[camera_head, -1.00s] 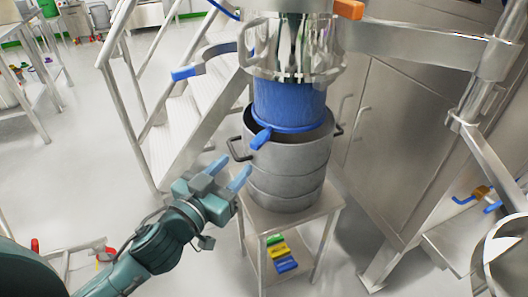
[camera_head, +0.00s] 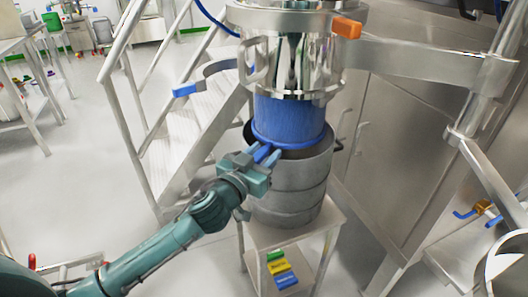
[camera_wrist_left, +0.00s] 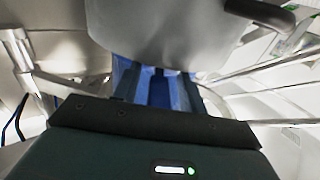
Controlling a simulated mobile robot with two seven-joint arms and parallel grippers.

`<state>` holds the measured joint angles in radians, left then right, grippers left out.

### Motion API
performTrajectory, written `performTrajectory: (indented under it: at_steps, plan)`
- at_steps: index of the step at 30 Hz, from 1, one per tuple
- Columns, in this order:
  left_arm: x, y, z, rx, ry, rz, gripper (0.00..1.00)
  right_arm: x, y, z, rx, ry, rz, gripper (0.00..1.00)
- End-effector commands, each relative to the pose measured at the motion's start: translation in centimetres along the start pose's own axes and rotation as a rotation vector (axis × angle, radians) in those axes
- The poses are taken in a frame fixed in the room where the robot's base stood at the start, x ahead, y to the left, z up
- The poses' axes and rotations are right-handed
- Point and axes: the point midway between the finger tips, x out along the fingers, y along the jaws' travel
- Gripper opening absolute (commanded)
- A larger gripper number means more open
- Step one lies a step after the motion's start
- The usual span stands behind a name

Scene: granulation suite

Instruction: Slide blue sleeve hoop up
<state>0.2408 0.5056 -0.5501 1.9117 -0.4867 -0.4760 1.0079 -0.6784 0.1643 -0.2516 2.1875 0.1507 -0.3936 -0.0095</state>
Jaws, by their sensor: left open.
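The blue sleeve (camera_head: 288,116) hangs from the shiny metal outlet into the open top of a grey steel drum. Its blue hoop (camera_head: 303,146) rings the sleeve's lower end, at the drum's rim. In the left wrist view, blue shows between the fingers (camera_wrist_left: 160,92), below the drum's grey wall (camera_wrist_left: 160,30). My right gripper is not in view.
A clamp ring with a blue handle (camera_head: 184,90) hangs open left of the outlet (camera_head: 290,65). Metal stairs (camera_head: 205,110) stand behind, a steel column at right.

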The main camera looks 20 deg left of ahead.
Motion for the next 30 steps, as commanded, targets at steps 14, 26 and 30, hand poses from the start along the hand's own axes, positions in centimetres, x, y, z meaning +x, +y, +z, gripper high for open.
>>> performTrajectory:
  at_steps: [14, 26, 30]
  plan:
    - [0.56, 0.03, 0.00, 0.000, 0.000, 0.001, 0.33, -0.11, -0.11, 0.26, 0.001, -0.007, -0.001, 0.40]
    - [0.52, 0.23, 0.00, -0.002, 0.001, 0.006, 0.00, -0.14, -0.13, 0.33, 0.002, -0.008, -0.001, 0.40]
    - [0.51, 0.31, 0.00, -0.002, 0.001, 0.008, 0.00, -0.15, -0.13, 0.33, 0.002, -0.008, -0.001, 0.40]
